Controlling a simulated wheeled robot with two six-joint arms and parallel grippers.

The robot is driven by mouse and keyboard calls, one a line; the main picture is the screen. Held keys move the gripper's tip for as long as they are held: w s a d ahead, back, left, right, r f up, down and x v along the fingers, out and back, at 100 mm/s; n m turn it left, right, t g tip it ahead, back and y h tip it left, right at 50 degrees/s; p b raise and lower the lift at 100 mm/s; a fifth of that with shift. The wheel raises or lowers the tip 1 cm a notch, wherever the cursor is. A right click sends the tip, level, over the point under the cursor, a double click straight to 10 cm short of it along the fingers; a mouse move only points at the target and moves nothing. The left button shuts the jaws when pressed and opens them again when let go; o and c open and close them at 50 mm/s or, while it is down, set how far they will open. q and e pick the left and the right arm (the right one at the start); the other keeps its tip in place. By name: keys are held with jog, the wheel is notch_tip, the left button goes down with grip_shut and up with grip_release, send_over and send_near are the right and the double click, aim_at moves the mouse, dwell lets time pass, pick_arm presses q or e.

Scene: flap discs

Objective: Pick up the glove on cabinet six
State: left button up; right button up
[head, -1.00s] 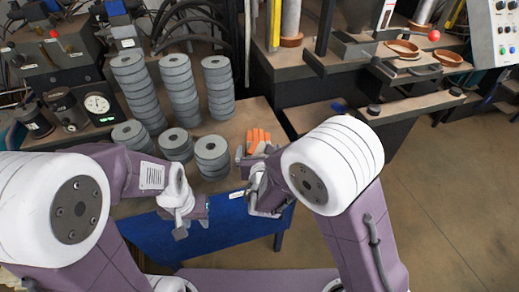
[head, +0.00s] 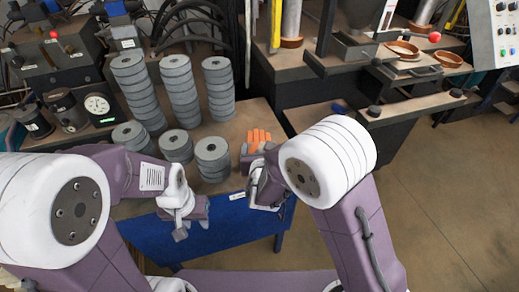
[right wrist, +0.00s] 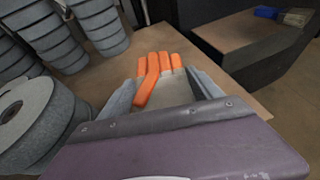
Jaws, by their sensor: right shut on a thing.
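The glove (head: 259,136) has orange fingers and a greyish palm. It is at the right end of the brown-topped blue cabinet (head: 218,231). In the right wrist view the glove (right wrist: 160,72) shows between the jaws, with its orange fingers pointing away. My right gripper (head: 256,158) is shut on the glove; its jaws (right wrist: 165,98) lie along both sides of the palm. I cannot tell whether the glove is clear of the top. My left gripper (head: 183,225) hangs over the cabinet's front edge, away from the glove, and its jaw opening is unclear.
Several stacks of grey flap discs (head: 212,155) stand left of the glove; one stack (right wrist: 25,115) is close to my right gripper. A dark machine bench (head: 415,103) stands to the right. Open floor (head: 455,190) lies at the right.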

aim_at(260, 150)
notch_tip(260, 150, up, 4)
jog(key=shift+d+r+p, duration=0.1)
jog(key=shift+r+p, duration=0.05)
jog(key=shift+p, duration=0.15)
jog(key=d+r+b, duration=0.1)
jog(key=d+r, duration=0.5)
jog(key=d, duration=0.5)
jog(key=shift+s+d+r, duration=0.2)
jog(key=shift+s+d, duration=0.05)
jog(key=shift+s, duration=0.1)
